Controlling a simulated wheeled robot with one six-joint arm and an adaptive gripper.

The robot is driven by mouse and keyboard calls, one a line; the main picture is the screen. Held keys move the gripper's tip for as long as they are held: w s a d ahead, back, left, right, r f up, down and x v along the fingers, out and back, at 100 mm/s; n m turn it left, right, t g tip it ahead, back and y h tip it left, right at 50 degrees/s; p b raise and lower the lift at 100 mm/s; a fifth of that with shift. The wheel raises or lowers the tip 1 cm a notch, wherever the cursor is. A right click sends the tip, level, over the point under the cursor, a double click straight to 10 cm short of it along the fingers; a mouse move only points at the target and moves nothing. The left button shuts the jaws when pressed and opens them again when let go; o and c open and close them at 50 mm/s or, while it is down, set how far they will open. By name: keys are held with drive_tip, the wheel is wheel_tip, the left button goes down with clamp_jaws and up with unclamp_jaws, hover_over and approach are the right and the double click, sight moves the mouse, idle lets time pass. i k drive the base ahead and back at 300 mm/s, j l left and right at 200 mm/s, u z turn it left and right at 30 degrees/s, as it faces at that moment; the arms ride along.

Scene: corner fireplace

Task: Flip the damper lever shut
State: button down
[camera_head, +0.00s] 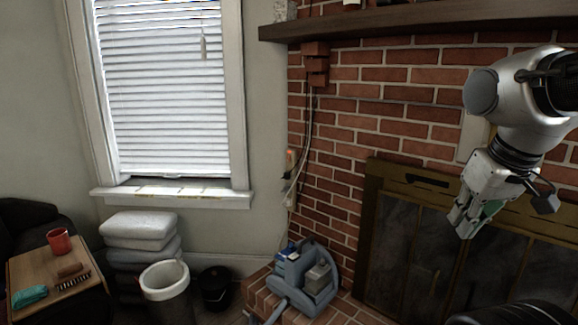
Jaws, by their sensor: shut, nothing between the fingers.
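My gripper (465,226) hangs at the right, pointing down in front of the fireplace's upper frame. It is shut and holds nothing. I cannot make out a damper lever for certain. A pale plate (471,137) on the brick wall is partly hidden behind my arm, and any lever on it would be covered. A dark slot or handle (427,181) shows on the brass-coloured top frame of the fireplace (385,178), left of my gripper and apart from it.
A dark wood mantel (420,18) runs above the bricks. A blue-grey caddy (300,280) stands on the brick hearth. A white bin (165,281), a black pot (215,288) and stacked cushions (140,230) stand left. A side table (45,268) holds a red mug (59,241).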

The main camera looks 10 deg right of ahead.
sight(494, 128)
drive_tip(key=i+l+z, duration=0.15)
drive_tip(key=z, duration=0.2)
drive_tip(key=i+l+z, duration=0.1)
drive_tip(key=z, duration=0.3)
drive_tip(key=i+z, duration=0.35)
drive_tip(key=k, duration=0.1)
